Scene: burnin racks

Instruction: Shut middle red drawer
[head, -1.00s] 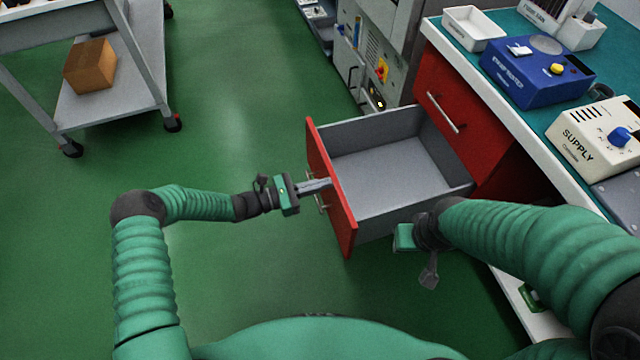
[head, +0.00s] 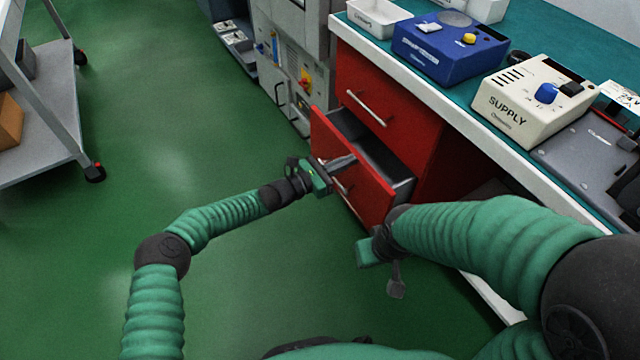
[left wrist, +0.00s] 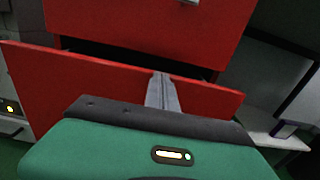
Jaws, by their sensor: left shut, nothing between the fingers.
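The middle red drawer (head: 368,195) is partly open, with a narrow strip of its empty grey inside showing behind the front. Its front also spans the left wrist view (left wrist: 60,85), with a dark gap behind its top edge. My left gripper (head: 345,162) is shut and empty, its fingers against or very close to the drawer front near the top edge; they also show in the left wrist view (left wrist: 162,90). My right gripper (head: 396,284) hangs in front of the bench, apart from the drawer; its jaws are too small to judge.
A shut red drawer (head: 385,85) with a silver handle sits above. The bench top carries a blue tester (head: 447,45) and a cream supply box (head: 530,100). A grey cart (head: 45,140) stands at left. The green floor between is clear.

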